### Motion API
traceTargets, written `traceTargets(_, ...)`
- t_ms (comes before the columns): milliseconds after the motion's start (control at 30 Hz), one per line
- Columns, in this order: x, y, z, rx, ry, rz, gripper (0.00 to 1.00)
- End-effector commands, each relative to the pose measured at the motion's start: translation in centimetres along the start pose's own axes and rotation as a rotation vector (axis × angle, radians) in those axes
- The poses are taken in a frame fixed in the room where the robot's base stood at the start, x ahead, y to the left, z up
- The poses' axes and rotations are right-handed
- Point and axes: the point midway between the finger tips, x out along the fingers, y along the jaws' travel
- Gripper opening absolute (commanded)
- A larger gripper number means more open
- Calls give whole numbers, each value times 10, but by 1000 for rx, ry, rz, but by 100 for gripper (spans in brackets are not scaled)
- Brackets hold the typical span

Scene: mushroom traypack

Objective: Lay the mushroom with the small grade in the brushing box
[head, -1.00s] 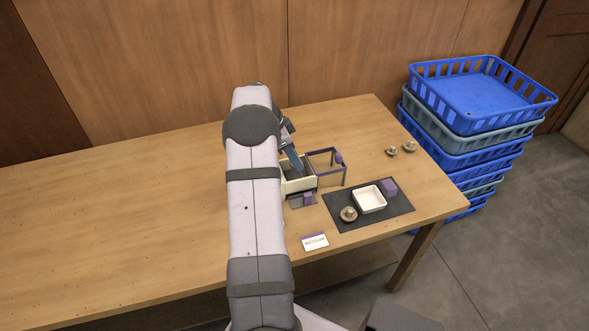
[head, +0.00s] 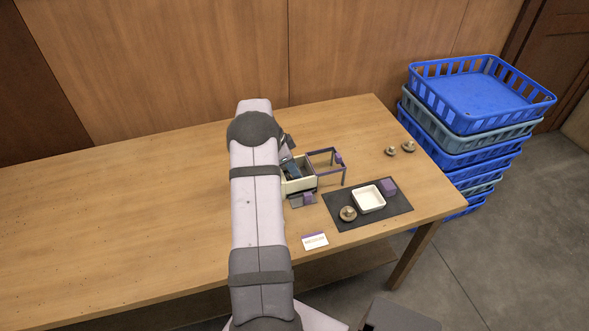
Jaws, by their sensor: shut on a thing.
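The cream-walled box (head: 301,186) stands near the middle of the table, with a small purple piece (head: 308,198) at its front. My gripper (head: 291,171) reaches down into the box, its fingers at or below the rim. It is shut on a mushroom, but the box wall and my arm hide the held piece. A brown mushroom (head: 348,213) sits on the dark mat (head: 343,193). Two paler mushrooms, one (head: 391,151) nearer and one (head: 409,146) farther right, lie on the bare table at the back right.
An open purple-edged frame (head: 326,165) stands right of the box. A white tray (head: 369,199) and a purple block (head: 389,187) sit on the mat. A card (head: 315,241) lies in front. Stacked crates (head: 480,95) stand right. The table's left half is clear.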

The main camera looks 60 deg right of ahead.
Motion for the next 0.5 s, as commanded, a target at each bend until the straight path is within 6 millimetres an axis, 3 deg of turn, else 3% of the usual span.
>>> traceTargets(133, 4, 0, 2, 0, 0, 0, 22)
traceTargets(167, 3, 0, 1, 0, 0, 0, 35)
traceTargets(200, 2, 0, 1, 0, 0, 0, 40)
traceTargets(500, 2, 0, 1, 0, 0, 0, 40)
